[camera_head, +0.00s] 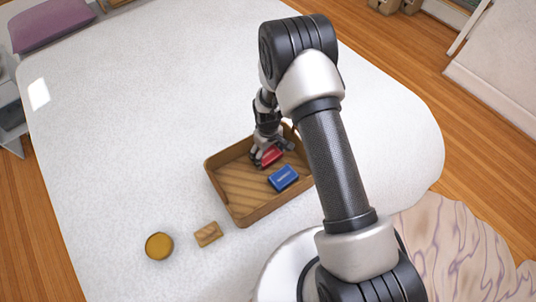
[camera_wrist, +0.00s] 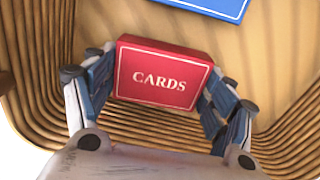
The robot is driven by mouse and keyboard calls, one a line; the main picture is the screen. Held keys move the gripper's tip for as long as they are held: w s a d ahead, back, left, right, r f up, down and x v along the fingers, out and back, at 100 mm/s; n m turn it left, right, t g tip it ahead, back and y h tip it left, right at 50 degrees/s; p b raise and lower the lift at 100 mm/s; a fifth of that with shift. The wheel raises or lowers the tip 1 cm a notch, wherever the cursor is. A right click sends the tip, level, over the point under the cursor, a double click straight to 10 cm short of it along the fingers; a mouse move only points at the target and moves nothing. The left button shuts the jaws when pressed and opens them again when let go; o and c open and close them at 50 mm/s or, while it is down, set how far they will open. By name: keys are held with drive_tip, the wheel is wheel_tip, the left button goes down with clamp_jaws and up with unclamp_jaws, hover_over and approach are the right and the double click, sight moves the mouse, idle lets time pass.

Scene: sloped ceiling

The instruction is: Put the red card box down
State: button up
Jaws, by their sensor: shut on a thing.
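The red card box (camera_head: 271,156) is between the fingers of my gripper (camera_head: 266,159), at the far part of a wooden tray (camera_head: 222,197). In the wrist view the red card box (camera_wrist: 163,75) shows its "CARDS" face, with my gripper (camera_wrist: 160,85) shut on its two short sides. The tray's ribbed wall (camera_wrist: 60,110) curves close around the gripper. I cannot tell whether the box touches the tray floor.
A blue box (camera_head: 283,178) lies in the tray near the red one and shows at the top of the wrist view (camera_wrist: 215,5). A round yellow item (camera_head: 159,246) and a small wooden block (camera_head: 208,234) sit outside the tray. The white surface (camera_head: 130,130) left of it is clear.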

drive_tip(key=shift+f, duration=0.2)
drive_tip(key=shift+f, duration=0.1)
drive_tip(key=shift+f, duration=0.2)
drive_tip(key=o, duration=1.1)
drive_tip(key=shift+r, duration=0.1)
drive_tip(key=shift+o, duration=0.2)
